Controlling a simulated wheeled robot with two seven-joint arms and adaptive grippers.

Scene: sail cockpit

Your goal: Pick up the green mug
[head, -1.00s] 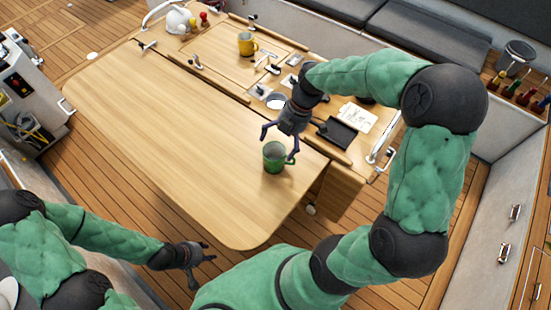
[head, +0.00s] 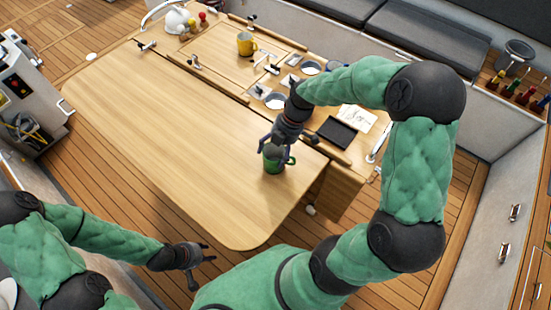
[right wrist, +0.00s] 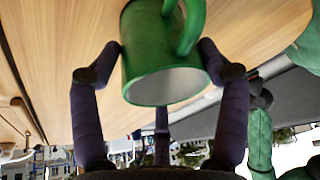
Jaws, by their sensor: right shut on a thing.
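The green mug (head: 271,163) stands upright near the right end of the wooden table in the head view. My right gripper (head: 274,147) reaches down over it from above, its fingers around the mug's upper part. In the right wrist view the green mug (right wrist: 160,60) sits between the fingers of my right gripper (right wrist: 163,65), which touch its sides; its handle points up in that picture. My right gripper is shut on the mug. My left gripper (head: 205,256) hangs clear of the table at the lower left, empty, its fingers apart.
The wooden table (head: 160,130) is bare to the left of the mug. A yellow mug (head: 246,44) stands toward the back. A black tray (head: 338,132), a paper and round holders lie along the back right edge. Grey seats (head: 430,40) line the back.

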